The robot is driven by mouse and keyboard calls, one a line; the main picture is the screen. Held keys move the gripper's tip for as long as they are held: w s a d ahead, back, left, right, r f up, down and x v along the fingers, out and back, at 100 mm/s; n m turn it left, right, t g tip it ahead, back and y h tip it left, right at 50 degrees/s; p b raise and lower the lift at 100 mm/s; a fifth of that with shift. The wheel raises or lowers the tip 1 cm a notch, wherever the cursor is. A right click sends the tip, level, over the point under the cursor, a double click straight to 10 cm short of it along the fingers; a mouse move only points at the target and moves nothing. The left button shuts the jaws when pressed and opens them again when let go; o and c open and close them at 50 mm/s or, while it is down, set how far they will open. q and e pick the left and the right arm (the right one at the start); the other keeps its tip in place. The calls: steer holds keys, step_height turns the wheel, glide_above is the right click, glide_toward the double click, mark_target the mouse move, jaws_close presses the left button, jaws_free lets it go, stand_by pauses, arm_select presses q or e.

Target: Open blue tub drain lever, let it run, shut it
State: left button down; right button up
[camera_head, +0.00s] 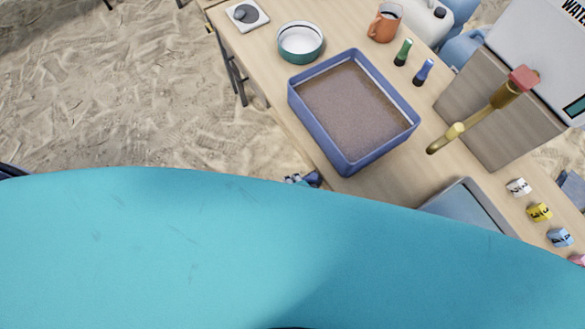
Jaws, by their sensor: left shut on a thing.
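The blue tub (377,163) stands on the wooden table, filled with brown, murky-looking content. My left gripper (302,180) shows only as a small blue and grey bit just off the tub's near left side. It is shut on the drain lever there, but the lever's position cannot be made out. My own teal body covers the lower part of the view and hides most of the arm. My right gripper is not in view.
A round teal-rimmed bowl (300,42), an orange jug (385,22) and green (403,52) and blue (423,72) bottles stand around the tub. A brass tap (470,125) reaches over the table from a wooden block (505,120). A grey-blue tray (468,205) lies near the tub's right.

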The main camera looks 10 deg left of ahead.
arm_select(q)
steer(key=shift+s, duration=0.1)
stand_by(0.3)
steer(key=c, duration=1.5)
jaws_free()
steer(key=v, duration=0.7)
steer(key=shift+s+r, duration=0.1)
steer(key=shift+r, duration=0.05)
